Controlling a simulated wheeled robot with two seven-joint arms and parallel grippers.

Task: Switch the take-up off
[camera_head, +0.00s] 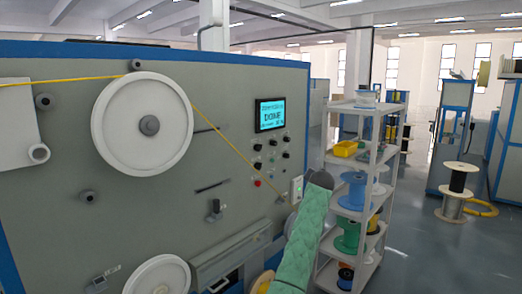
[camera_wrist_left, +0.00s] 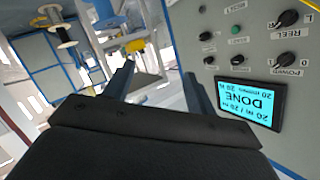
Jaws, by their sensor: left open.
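The take-up's panel has a lit screen (camera_head: 270,115) reading DONE, with knobs and buttons below it and a red button (camera_head: 257,183). In the left wrist view the screen (camera_wrist_left: 251,103) appears upside down. Near it are two larger black knobs, one labelled REEL (camera_wrist_left: 286,19) and one whose label looks like POWER (camera_wrist_left: 289,59). The knobs' exact settings are hard to read. My left arm, in a green sleeve, reaches up beside the panel in the head view. My left gripper (camera_wrist_left: 158,86) is open and empty, its fingers apart from the knobs. My right gripper is not in view.
A white reel (camera_head: 145,170) with a yellow cable (camera_head: 70,81) is mounted on the machine face. A white shelf rack (camera_head: 345,160) with coloured spools stands just right of my arm. Open floor (camera_head: 430,230) lies further right.

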